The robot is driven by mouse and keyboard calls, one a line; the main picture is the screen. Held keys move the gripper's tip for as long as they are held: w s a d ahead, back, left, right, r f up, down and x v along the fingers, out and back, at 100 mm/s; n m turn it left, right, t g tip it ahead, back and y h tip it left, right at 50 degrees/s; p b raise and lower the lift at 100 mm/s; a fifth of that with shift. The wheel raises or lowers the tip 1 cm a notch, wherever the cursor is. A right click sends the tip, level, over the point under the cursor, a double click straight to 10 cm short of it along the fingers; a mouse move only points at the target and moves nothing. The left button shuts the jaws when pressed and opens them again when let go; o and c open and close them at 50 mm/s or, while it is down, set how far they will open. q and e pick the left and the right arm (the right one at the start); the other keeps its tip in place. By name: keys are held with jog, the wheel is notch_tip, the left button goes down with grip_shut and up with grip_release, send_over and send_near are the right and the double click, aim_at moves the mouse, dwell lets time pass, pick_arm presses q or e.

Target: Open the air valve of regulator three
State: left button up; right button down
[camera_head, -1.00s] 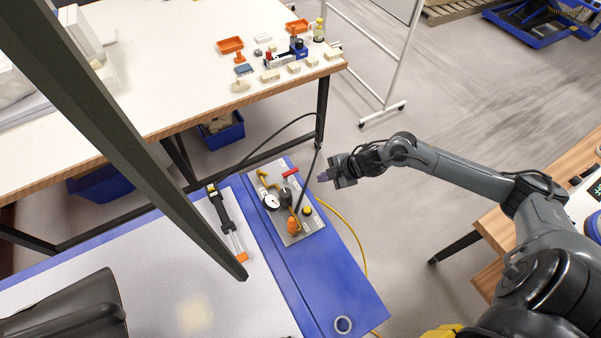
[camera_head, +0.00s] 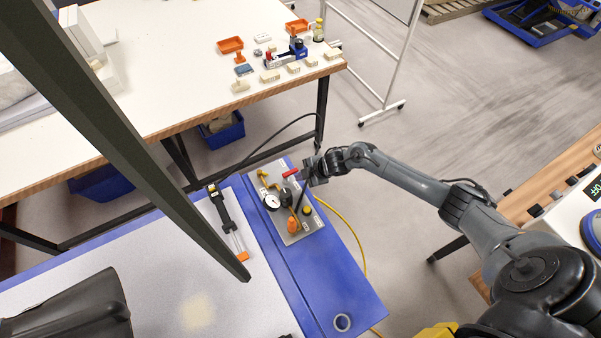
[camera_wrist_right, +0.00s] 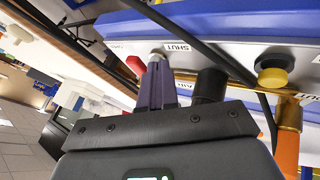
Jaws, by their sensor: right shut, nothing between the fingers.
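The regulator panel (camera_head: 301,227) is a metal plate on the blue bench edge, with a round white gauge (camera_head: 271,202), a black knob (camera_head: 285,195) and brass pipework. A red valve lever (camera_head: 290,172) sits at its far end. My right gripper (camera_head: 304,176) is at that end, right beside the lever. In the right wrist view, the shut purple fingers (camera_wrist_right: 157,85) point at the panel, with the red lever (camera_wrist_right: 135,65) just left of their tips and a "SHUT" label (camera_wrist_right: 178,48) ahead. I cannot tell whether they touch the lever. My left gripper is out of view.
A yellow button (camera_head: 307,211) and orange part (camera_head: 292,225) are on the panel; a black hose (camera_head: 252,151) arches behind it. A black tool (camera_head: 222,210) lies left on the pale mat (camera_head: 240,300). A yellow hose (camera_head: 352,232) hangs right of the bench. The floor there is open.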

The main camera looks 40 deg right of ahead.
jog(key=shift+w, duration=0.45)
jog(key=shift+d, duration=0.15)
jog(key=shift+d+f, duration=0.1)
jog(key=shift+w+n+b, duration=0.1)
jog(key=shift+n+b, duration=0.25)
jog(key=shift+n, duration=0.05)
jog(key=shift+y, duration=0.3)
